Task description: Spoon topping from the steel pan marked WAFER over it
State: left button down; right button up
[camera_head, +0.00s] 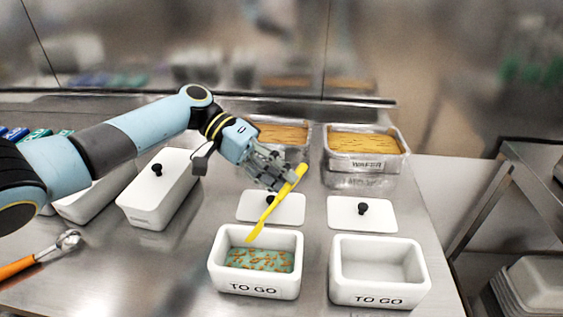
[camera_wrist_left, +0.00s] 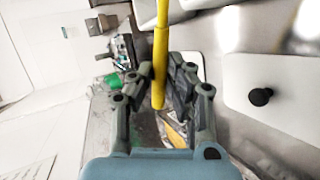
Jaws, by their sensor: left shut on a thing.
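My left gripper (camera_head: 288,176) is shut on a yellow spoon (camera_head: 272,207). The spoon slants down to the left, its low end above the back part of the left TO GO tub (camera_head: 255,287). That tub holds a teal-green filling with brown bits (camera_head: 262,264) scattered over it. In the left wrist view the yellow handle (camera_wrist_left: 161,60) runs between the fingers of my left gripper (camera_wrist_left: 160,85). The steel pan marked WAFER (camera_head: 365,163) stands at the back right, filled with yellow-brown topping (camera_head: 362,142). My right gripper is not in view.
A second steel pan (camera_head: 300,160) with similar topping is partly behind my gripper. The right TO GO tub (camera_head: 380,290) looks empty. Two white lids (camera_head: 345,212) lie behind the tubs. A lidded white container (camera_head: 150,205) and an orange-handled scoop (camera_head: 30,262) are at left.

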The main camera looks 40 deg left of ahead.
pick_arm(q)
jog(key=y+p, duration=0.2)
jog(key=d+r+y+p, duration=0.1)
jog(key=y+p, duration=0.1)
jog(key=shift+d+r, duration=0.1)
jog(key=shift+r, duration=0.2)
jog(key=shift+d+y, duration=0.15)
jog(key=shift+y, duration=0.45)
jog(key=shift+d+m+y, duration=0.15)
jog(key=shift+m+y, duration=0.15)
jog(key=shift+y, duration=0.3)
jog(key=y+p, duration=0.2)
jog(key=d+y+p, duration=0.1)
jog(key=y+p, duration=0.1)
jog(key=d+r+y+p, duration=0.1)
jog(key=y+p, duration=0.1)
jog(key=shift+g+p, duration=0.3)
jog(key=shift+a+r, duration=0.15)
jog(key=shift+r, duration=0.25)
jog(key=shift+a+r+p, duration=0.15)
jog(key=shift+r+p, duration=0.2)
jog(key=shift+r, duration=0.25)
